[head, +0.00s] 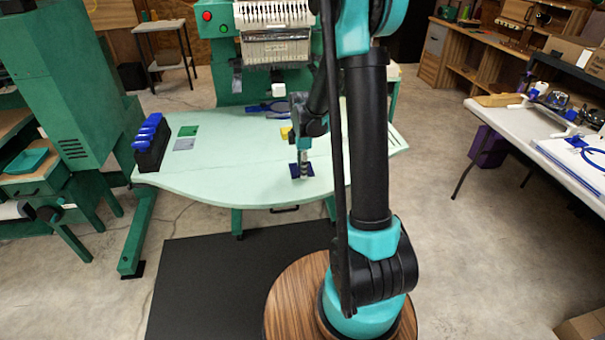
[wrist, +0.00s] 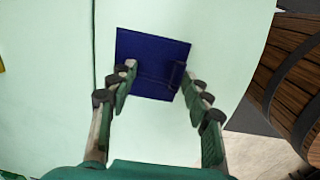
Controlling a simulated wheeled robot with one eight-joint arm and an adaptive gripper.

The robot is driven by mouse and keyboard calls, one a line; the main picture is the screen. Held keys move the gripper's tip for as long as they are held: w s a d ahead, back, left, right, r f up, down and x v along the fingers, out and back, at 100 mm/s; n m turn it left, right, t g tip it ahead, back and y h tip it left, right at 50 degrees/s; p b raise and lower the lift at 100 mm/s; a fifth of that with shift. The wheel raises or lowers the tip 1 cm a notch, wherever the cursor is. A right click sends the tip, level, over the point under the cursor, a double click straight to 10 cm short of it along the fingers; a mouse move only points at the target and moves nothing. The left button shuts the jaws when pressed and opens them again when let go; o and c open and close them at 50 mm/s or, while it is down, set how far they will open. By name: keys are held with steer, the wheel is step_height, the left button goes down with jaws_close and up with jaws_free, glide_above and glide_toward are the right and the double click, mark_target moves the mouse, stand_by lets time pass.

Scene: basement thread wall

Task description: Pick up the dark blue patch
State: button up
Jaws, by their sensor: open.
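The dark blue patch (wrist: 150,50) is a flat square lying on the pale green table, near its front edge in the head view (head: 307,170). My gripper (wrist: 154,76) is open, with its fingertips over the patch, one toward each side of it. In the head view my gripper (head: 302,172) points down at the patch and hides part of it. I cannot tell whether the fingertips touch the patch or the table. Nothing is held between the fingers.
The pale green table (head: 230,180) also holds a black rack with blue tops (head: 150,145), a green patch (head: 188,131), a grey patch (head: 184,144), a yellow item (head: 285,133) and blue-handled pliers (head: 265,108). An embroidery machine (head: 275,45) stands behind.

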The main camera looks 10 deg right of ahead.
steer(key=c, duration=0.5)
jaws_close()
stand_by(0.8)
steer(key=shift+r, duration=0.1)
